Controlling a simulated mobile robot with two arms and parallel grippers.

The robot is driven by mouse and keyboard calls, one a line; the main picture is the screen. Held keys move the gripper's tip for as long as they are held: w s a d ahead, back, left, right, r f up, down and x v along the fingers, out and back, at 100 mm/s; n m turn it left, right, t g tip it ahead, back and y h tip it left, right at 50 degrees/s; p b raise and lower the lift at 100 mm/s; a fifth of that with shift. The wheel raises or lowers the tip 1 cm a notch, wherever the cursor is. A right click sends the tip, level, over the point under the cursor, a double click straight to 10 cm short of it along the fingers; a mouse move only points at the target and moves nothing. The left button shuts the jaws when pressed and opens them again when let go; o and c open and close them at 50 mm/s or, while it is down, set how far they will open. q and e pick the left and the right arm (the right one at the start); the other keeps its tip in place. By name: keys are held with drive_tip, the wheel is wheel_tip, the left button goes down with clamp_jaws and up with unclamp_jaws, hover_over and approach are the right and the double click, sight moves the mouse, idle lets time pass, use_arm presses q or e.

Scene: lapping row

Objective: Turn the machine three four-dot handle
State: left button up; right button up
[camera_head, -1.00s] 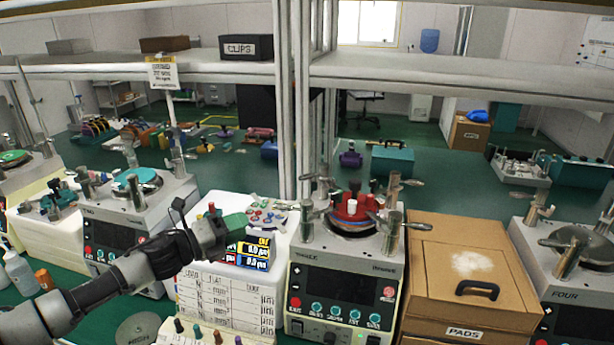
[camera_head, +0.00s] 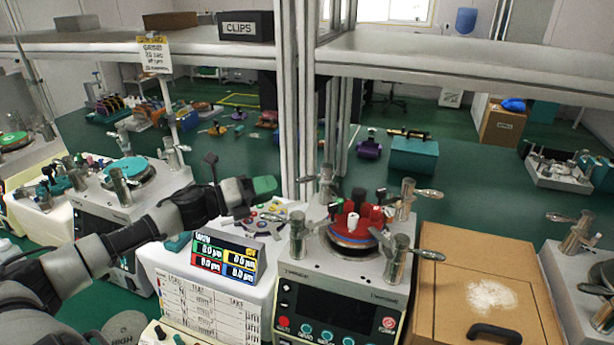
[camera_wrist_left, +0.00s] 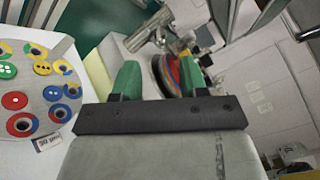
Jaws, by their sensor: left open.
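Machine three (camera_head: 341,285) stands at the centre of the head view, with its red-topped round plate (camera_head: 357,222) ringed by several metal posts with lever handles. One handle (camera_head: 428,193) points right at the back right and another (camera_head: 430,256) at the front right. Dots on the handles are too small to read, so I cannot tell which has four. My left gripper (camera_head: 264,186) is open and empty, left of machine three and above the button tray. In the left wrist view its green fingers (camera_wrist_left: 159,82) are apart, with a post and handle (camera_wrist_left: 150,30) beyond them.
A round tray of coloured buttons (camera_wrist_left: 52,98) lies beside the gripper. A display (camera_head: 224,256) stands left of machine three. A cardboard box (camera_head: 490,260) is to its right. Shelf uprights (camera_head: 299,100) rise behind, under a long shelf (camera_head: 470,72).

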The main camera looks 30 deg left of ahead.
sight(305, 180)
use_arm(q)
drive_tip(key=p+x, duration=0.3)
drive_tip(key=x, duration=0.6)
drive_tip(key=shift+r+p, duration=0.15)
drive_tip(key=shift+p, duration=0.2)
drive_tip(key=shift+w+d, duration=0.25)
drive_tip(key=shift+w, duration=0.1)
use_arm(e)
wheel_tip(305, 180, up, 4)
drive_tip(key=shift+s+f, duration=0.1)
drive_tip(key=shift+s, duration=0.05)
use_arm(q)
clamp_jaws()
